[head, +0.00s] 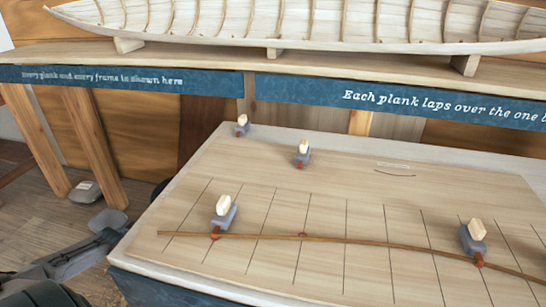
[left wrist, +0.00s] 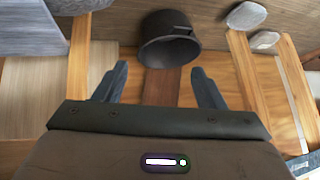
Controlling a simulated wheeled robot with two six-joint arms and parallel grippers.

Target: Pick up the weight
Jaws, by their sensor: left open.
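Several weights, grey blocks with pale tops, stand on the drawing board on the table in the head view. One is at the far left (head: 242,126), another at the back middle (head: 303,154). A third (head: 223,213) stands at the front left and a fourth (head: 473,238) at the front right; both have reddish tips at a thin wooden batten (head: 350,240). My left gripper (left wrist: 158,88) is open and empty in the left wrist view. Its arm enters at the lower left of the head view, left of the table and apart from the weights. My right gripper is not seen.
A model hull (head: 300,25) rests on a wooden shelf behind the table. A dark bucket (left wrist: 168,40) shows in the left wrist view, with rounded grey objects (left wrist: 247,15) beside it. The board's back right is mostly clear; the table's left edge (head: 170,205) lies near my left arm.

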